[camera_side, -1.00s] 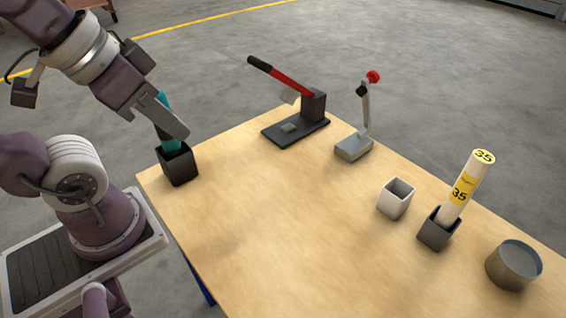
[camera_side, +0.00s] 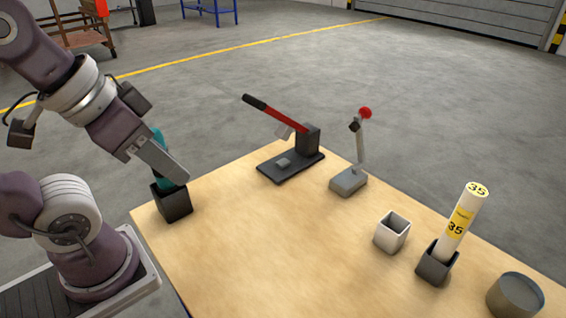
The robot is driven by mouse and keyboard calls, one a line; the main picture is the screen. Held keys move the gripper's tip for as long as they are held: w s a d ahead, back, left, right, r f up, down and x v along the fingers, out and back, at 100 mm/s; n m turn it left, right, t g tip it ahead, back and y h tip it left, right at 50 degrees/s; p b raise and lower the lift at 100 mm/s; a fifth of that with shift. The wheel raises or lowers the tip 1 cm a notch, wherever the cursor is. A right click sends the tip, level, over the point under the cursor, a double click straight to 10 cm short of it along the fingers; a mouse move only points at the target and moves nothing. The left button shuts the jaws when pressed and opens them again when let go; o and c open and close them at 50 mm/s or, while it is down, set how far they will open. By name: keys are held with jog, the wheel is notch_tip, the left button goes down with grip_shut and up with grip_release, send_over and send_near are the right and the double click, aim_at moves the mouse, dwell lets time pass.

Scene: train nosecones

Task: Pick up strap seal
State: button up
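No piece in view is clearly recognisable as a strap seal. My gripper (camera_side: 172,172) is at the left corner of the table, angled down beside a teal-and-dark tool (camera_side: 157,140). The tool stands in a black square holder (camera_side: 172,205). One broad grey finger covers much of the tool, so I cannot tell whether the fingers touch it or are open or shut. The finger's tip is just above the holder's rim.
The wooden table (camera_side: 270,250) is clear in its middle. A red-handled lever press (camera_side: 290,163) and a red-knobbed lever (camera_side: 349,181) stand at the back. A white cup (camera_side: 391,236), a "35" tube (camera_side: 461,225) in a dark holder (camera_side: 436,266) and a round tin (camera_side: 515,296) stand right.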

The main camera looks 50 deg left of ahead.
jog(key=o, duration=0.5)
